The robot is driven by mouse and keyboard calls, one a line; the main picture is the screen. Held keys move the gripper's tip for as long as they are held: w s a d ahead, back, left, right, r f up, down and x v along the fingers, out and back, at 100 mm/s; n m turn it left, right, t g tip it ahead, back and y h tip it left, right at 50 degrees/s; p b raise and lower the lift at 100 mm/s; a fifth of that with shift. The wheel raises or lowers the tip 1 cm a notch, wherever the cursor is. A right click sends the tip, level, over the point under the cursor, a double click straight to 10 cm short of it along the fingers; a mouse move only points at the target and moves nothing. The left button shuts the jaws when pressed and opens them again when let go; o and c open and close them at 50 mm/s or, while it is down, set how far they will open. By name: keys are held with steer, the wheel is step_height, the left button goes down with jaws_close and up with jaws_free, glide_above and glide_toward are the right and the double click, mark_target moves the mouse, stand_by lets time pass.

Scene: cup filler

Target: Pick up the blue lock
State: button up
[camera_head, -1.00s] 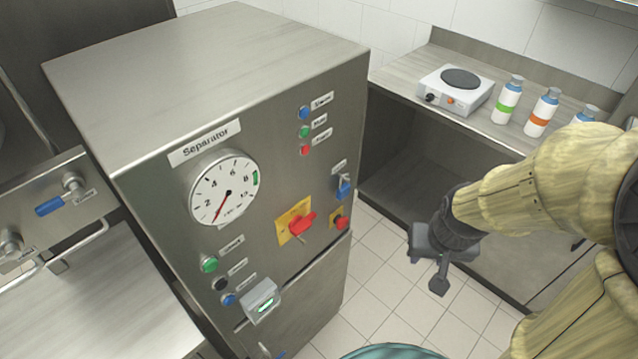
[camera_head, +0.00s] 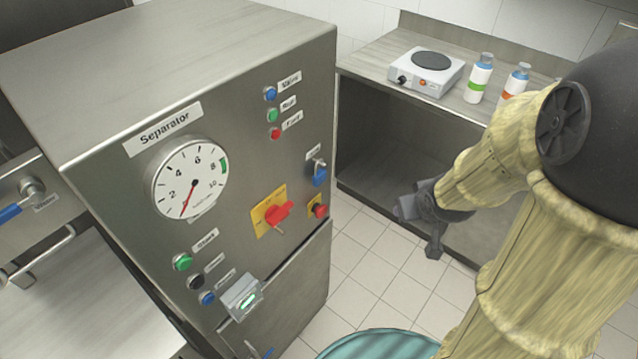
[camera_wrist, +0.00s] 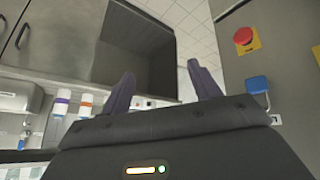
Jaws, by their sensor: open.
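The blue lock (camera_head: 320,176) hangs from a small hasp on the right side of the separator's front panel, above a red button on a yellow plate. It also shows in the wrist view as a blue block (camera_wrist: 258,84) at the right, below the red button (camera_wrist: 243,36). My gripper (camera_head: 420,225) is to the right of the panel, apart from the lock. In the wrist view my gripper (camera_wrist: 158,84) has its two fingers spread with nothing between them, and the lock is outside them to the right.
The separator cabinet (camera_head: 110,180) carries a gauge, a red switch on a yellow plate (camera_head: 271,212) and a card device (camera_head: 240,297). At the right a counter holds a hot plate (camera_head: 427,70) and bottles (camera_head: 479,80). Open floor lies between cabinet and counter.

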steer(key=w+a+f+n+t+y+b, duration=0.2)
steer(key=w+f+n+t+y+b, duration=0.15)
steer(key=w+n+y+b, duration=0.2)
steer(key=s+a+r+n+y+b, duration=0.2)
steer(key=s+a+y, duration=0.2)
steer(key=y, duration=0.4)
steer(key=shift+s+r+n+y+b, duration=0.15)
steer(key=shift+s+n+y+b, duration=0.2)
steer(key=shift+s, duration=0.25)
steer(key=shift+t, duration=0.25)
steer(key=p, duration=0.4)
glide_toward(319, 177)
steer(key=w+a, duration=0.2)
steer(key=w, duration=0.1)
steer(key=shift+w+a+r, duration=0.15)
steer(key=shift+a, duration=0.15)
